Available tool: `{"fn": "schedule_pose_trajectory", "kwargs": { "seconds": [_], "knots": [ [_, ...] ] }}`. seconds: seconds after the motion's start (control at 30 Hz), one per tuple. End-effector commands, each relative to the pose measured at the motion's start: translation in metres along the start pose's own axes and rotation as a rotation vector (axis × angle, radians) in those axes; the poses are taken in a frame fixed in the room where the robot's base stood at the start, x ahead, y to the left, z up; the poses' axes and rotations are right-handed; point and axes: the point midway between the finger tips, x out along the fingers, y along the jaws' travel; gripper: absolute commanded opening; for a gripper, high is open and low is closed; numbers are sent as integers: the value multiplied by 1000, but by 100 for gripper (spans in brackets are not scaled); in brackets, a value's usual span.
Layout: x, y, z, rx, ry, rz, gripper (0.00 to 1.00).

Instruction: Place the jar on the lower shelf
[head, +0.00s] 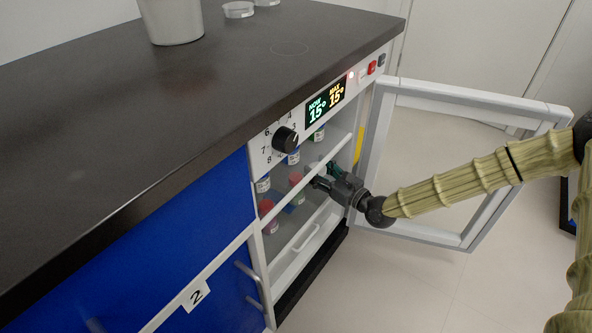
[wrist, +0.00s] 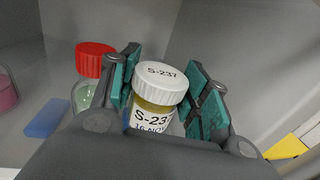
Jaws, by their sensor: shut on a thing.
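The jar (wrist: 152,118) has a white lid and a label reading S-237, with yellowish contents. It stands between the green pads of my gripper (wrist: 163,88), which is shut on it. In the head view my gripper (head: 318,178) reaches through the open front of the cabinet, below the upper shelf's front edge (head: 338,147). The held jar cannot be made out clearly there. Red-capped jars (head: 296,184) stand in the lower space, left of my gripper. The lower shelf's surface is mostly hidden, and I cannot tell whether the held jar touches it.
The cabinet door (head: 378,160) stands open to the right, beside my arm. White-capped jars (head: 263,185) stand on the upper shelf. In the wrist view, a red-capped jar (wrist: 92,62) is close left of my gripper, with a blue block (wrist: 47,118) and pink jar (wrist: 7,93) beyond.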

Motion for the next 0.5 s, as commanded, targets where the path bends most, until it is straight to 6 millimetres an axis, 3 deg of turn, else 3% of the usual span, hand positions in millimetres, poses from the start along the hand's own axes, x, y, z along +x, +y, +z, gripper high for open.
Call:
{"fn": "schedule_pose_trajectory", "kwargs": {
  "seconds": [0.3,0.5],
  "knots": [
    [62,1,-2,-2,-1,1,17],
    [78,0,0,-1,-1,0,17]
  ]
}}
